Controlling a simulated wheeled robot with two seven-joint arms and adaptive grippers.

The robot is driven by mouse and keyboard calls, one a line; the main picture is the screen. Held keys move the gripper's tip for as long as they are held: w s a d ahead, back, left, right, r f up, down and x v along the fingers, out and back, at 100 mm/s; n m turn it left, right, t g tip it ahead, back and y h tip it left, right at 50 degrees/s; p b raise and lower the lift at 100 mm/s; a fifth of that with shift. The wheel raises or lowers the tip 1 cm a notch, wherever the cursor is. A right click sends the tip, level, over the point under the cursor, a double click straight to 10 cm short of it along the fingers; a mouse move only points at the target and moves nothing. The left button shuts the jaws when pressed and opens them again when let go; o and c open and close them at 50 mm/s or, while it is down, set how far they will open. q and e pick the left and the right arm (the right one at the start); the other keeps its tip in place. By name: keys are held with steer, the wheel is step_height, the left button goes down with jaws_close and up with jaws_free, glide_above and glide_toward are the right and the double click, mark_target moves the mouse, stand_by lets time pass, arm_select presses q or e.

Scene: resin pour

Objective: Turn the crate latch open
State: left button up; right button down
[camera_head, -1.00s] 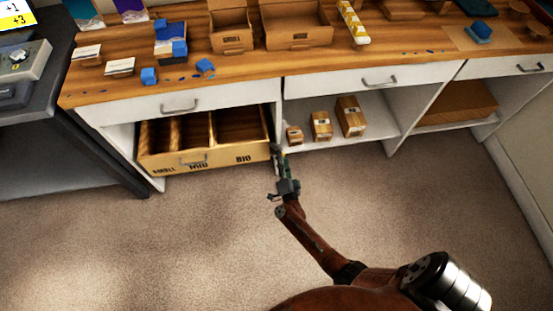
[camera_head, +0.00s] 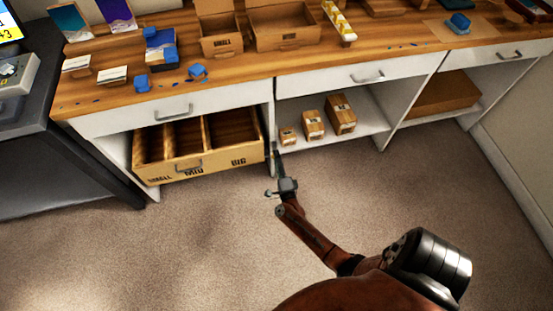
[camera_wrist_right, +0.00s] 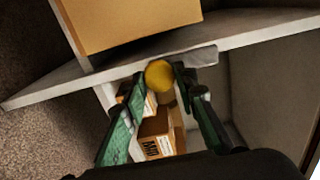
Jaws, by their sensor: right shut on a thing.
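The crate (camera_head: 212,166) is a tan open box with compartments, marked MID and BIG, in the left cabinet bay. Its tan side shows at the top of the right wrist view (camera_wrist_right: 130,22). A round yellow knob (camera_wrist_right: 159,75), which looks like the latch, sits at the pale cabinet panel edge beside the crate. My right gripper (camera_head: 277,158) is at that edge, by the crate's right front corner. In the wrist view its green fingers (camera_wrist_right: 162,88) are shut on the knob. The knob is too small to make out in the head view. My left gripper is not in view.
Small cartons (camera_head: 313,123) stand on the shelf right of the panel. The wooden worktop (camera_head: 240,70) above holds open boxes (camera_head: 283,27) and blue pieces (camera_head: 198,71). A dark table (camera_head: 60,165) stands at left. The carpet (camera_head: 180,240) in front is clear.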

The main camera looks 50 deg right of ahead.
steer(key=shift+a+f, duration=0.1)
steer(key=shift+f, duration=0.05)
steer(key=c, duration=2)
jaws_free()
steer(key=o, duration=0.4)
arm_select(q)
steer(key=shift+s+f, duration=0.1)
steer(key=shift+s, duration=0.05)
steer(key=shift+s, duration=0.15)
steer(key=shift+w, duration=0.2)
arm_select(e)
steer(key=v, duration=1.2)
steer(key=shift+a, duration=0.1)
